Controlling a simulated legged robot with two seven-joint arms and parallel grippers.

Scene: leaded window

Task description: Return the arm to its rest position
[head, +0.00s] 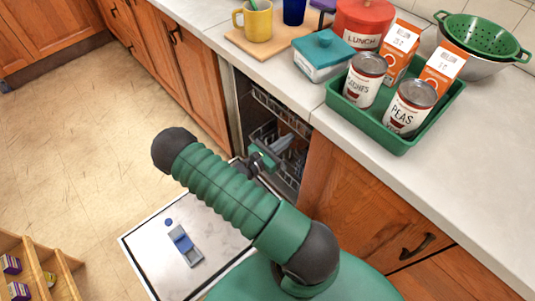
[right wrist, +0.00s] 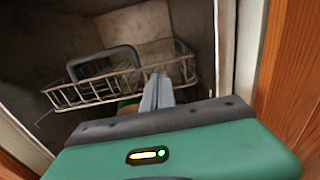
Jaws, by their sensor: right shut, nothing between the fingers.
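My right arm is green with dark joints and reaches across the middle of the head view. My right gripper (head: 283,147) is at the opening of the dishwasher, in front of its racks and partly hidden behind the arm. In the right wrist view its grey fingers (right wrist: 158,86) are together, with nothing between them. They point into the dishwasher, over or close to a wire rack (right wrist: 95,88); I cannot tell if they touch it. My left gripper is not in view.
The dishwasher door (head: 150,248) hangs open and low, with a blue-grey dispenser on it. The counter (head: 470,130) above holds a green tray (head: 405,146) with cans and cartons, a red lunch tin (head: 362,22), a teal-lidded box (head: 324,55), a yellow mug (head: 257,22) and a green colander (head: 480,35).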

